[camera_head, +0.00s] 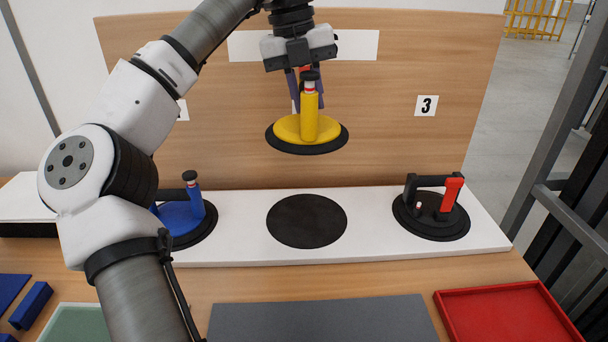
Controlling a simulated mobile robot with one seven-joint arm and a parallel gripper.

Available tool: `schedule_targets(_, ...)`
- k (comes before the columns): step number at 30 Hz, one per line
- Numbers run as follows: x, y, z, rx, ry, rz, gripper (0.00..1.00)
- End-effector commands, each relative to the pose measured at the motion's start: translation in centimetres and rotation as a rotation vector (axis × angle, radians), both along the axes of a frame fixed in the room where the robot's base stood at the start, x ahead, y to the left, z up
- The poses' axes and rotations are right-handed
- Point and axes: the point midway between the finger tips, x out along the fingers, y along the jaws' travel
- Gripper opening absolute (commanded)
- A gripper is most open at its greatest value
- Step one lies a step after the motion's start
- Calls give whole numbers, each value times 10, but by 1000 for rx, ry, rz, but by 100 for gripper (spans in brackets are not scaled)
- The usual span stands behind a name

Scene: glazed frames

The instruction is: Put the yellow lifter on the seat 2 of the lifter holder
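My gripper (306,80) is above the middle of the holder and holds the yellow lifter (293,128) by its upright handle part. The fingers are partly hidden behind the handle. The lifter is a yellow disc with a black rim below and hangs roughly level in the air. The lifter holder (360,251) is a long white board. Its middle seat is an empty black disc (307,221), below the yellow lifter in the picture. A blue lifter (183,218) sits on the left seat, partly hidden by my arm. A black lifter with a red handle part (436,214) sits on the right seat.
A wooden back panel (400,130) stands behind the holder, with a "3" label (426,105) at right. In front lie a grey mat (320,320), a red tray (512,286) and a greenish pane (75,324). Blue blocks (32,306) lie at the front left.

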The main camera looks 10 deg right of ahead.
Motion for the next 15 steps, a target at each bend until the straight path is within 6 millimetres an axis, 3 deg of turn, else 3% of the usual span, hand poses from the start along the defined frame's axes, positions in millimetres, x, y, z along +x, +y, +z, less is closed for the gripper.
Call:
schedule_targets(5, 0, 0, -12, -1, -1, -1, 0)
schedule_targets(15, -1, 0, -86, -3, 1, -2, 0)
